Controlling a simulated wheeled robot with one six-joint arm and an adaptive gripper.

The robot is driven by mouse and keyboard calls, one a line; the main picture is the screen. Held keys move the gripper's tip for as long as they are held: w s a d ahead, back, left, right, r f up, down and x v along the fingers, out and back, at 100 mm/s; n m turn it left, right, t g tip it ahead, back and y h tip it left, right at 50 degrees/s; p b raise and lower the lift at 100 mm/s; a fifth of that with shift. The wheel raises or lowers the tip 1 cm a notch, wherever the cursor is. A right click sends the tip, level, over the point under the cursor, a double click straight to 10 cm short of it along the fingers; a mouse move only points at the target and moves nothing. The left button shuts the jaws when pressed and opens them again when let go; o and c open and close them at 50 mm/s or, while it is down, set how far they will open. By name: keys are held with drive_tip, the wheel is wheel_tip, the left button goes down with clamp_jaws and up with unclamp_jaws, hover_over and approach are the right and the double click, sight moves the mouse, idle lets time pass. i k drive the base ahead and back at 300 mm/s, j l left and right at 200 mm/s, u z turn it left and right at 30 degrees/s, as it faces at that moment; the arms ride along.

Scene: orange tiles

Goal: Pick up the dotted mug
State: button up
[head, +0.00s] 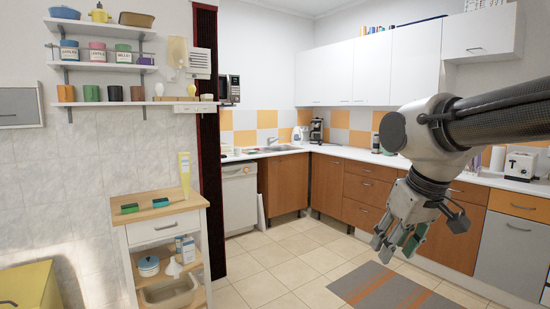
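My gripper (397,241) hangs at the right, pointing down in front of the wooden cabinets. Its fingers look spread, with a gap between them; a small green patch shows at one fingertip, and I cannot tell what it is. I see no mug with clear dots.
A white cart (160,232) with a wooden top stands below the shelves, bearing green-and-black items and a yellow bottle (185,172). A yellow bin (32,287) is at the lower left. The counter holds a coffee maker (316,131) and a toaster (520,164).

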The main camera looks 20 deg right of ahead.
sight(237, 150)
drive_tip(key=i+l+z, duration=0.3)
drive_tip(key=i, duration=0.3)
drive_tip(key=i+z, duration=0.3)
drive_tip(key=i, duration=0.25)
drive_tip(key=i+l, duration=0.1)
drive_tip(key=i, duration=1.35)
drive_tip(key=i+l, duration=0.15)
drive_tip(key=i, duration=1.3)
drive_tip(key=i+l, duration=0.1)
drive_tip(key=i, duration=1.35)
drive_tip(key=i+l+u, duration=0.2)
drive_tip(key=i+u, duration=0.25)
drive_tip(key=i, duration=0.2)
drive_tip(key=i+l+u, duration=0.5)
drive_tip(key=i, duration=0.15)
drive_tip(key=i+l+u, duration=0.45)
drive_tip(key=i+l, duration=0.1)
drive_tip(key=l, duration=0.05)
